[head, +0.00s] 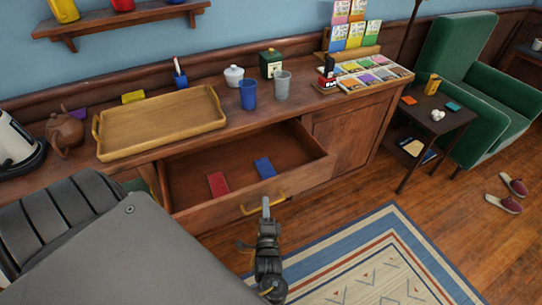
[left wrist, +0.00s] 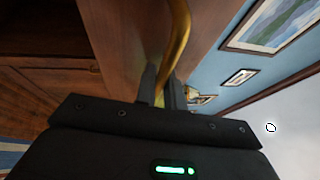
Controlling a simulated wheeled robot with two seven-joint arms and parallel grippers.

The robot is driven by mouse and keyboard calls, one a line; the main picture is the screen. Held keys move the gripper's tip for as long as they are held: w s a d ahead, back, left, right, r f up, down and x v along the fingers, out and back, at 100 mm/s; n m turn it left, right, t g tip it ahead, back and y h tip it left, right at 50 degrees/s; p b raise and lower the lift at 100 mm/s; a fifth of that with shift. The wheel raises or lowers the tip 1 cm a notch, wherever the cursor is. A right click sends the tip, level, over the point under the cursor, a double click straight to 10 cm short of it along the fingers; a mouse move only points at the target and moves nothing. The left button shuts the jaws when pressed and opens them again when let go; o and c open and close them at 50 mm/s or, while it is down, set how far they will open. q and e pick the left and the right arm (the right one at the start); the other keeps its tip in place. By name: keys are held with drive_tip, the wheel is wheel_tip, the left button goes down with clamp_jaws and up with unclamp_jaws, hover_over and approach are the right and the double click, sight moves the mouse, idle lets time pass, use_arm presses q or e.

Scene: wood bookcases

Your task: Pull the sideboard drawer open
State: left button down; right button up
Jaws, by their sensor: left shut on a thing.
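The sideboard drawer (head: 215,206) stands pulled out from the wooden sideboard (head: 345,135), its inside showing. A red item (head: 218,184) and a blue item (head: 265,168) lie flat in it. The drawer's brass handle (head: 250,208) is on its front. My left gripper (head: 265,208) is at the handle and shut on it. In the left wrist view the handle (left wrist: 179,40) runs between the two fingers (left wrist: 163,90). My right gripper is not in view.
On the sideboard top are a wooden tray (head: 160,127), a blue cup (head: 248,95), a grey cup (head: 281,86) and a teapot (head: 64,133). A small side table (head: 440,112) and green armchair (head: 460,50) stand at right. The rug (head: 375,265) before the drawer is clear.

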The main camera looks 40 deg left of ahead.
use_arm(q)
drive_tip(key=shift+s+d, duration=0.2)
drive_tip(key=shift+d, duration=0.1)
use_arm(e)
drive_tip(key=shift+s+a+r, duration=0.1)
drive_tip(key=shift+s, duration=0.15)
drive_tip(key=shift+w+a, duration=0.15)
use_arm(q)
drive_tip(key=c, duration=1.5)
unclamp_jaws()
drive_tip(key=shift+d, duration=0.1)
